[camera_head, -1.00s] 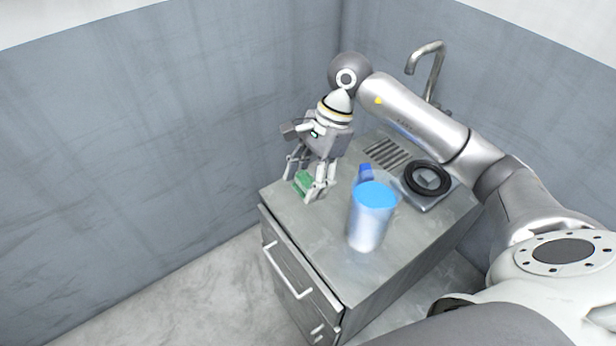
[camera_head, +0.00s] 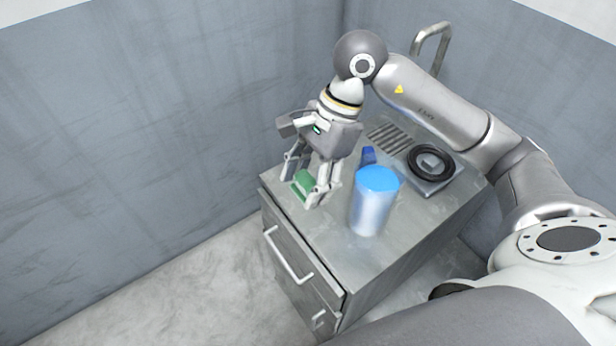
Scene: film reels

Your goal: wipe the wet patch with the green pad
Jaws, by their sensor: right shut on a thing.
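The green pad (camera_head: 303,180) is between the fingers of my right gripper (camera_head: 301,191), which is shut on it. The gripper points down, with the pad low at the counter top near its left front edge. The fingers hide part of the pad, and I cannot tell whether it touches the surface. I cannot make out the wet patch on the grey metal counter (camera_head: 328,232). My left gripper is not in view.
A blue-topped metal canister (camera_head: 373,203) stands just right of the gripper, with a small blue object (camera_head: 368,156) behind it. A black ring (camera_head: 431,162) lies on a square plate at the right. A tap (camera_head: 432,40) rises at the back. The counter's front is clear.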

